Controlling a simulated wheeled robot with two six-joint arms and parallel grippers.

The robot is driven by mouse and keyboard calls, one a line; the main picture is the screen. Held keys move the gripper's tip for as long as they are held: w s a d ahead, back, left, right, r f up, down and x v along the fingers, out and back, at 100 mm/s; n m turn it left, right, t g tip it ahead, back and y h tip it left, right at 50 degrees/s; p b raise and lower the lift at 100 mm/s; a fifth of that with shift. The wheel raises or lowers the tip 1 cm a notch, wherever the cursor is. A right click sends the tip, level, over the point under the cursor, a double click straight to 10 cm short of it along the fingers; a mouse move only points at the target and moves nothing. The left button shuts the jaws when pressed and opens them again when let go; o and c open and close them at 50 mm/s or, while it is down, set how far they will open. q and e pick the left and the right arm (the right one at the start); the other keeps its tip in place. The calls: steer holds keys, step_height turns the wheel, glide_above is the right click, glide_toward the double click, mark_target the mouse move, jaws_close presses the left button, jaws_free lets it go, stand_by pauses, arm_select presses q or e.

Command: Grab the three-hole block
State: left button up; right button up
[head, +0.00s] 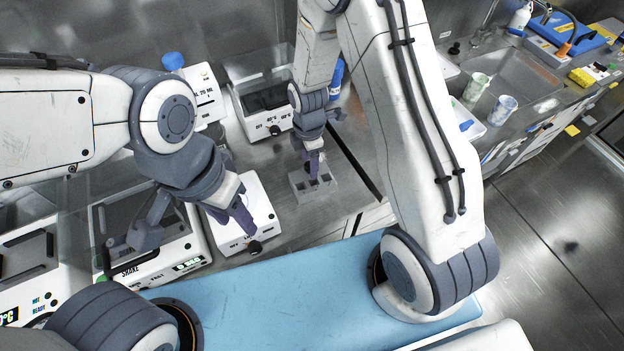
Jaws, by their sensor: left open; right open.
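The three-hole block (318,194) is a small grey block with dark square holes, standing on the steel bench in the middle of the head view. My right gripper (314,170) points down right over it, with its fingertips at the block's top. I cannot tell whether they touch the block or reach into a hole. They hide part of its top. My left gripper (197,222) is open and empty, with its fingers spread over the bench devices to the left of the block.
A shaker (182,246) and a white device with a knob (262,212) stand left of the block. Another white device (262,128) stands behind it. Cups (475,88) and a sink (515,75) are at the right. Bare bench lies around the block.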

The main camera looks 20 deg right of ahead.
steer(key=shift+s+f+p, duration=0.1)
steer(key=shift+f+p, duration=0.45)
steer(key=shift+f, duration=1.75)
jaws_close()
steer(key=shift+r, duration=0.1)
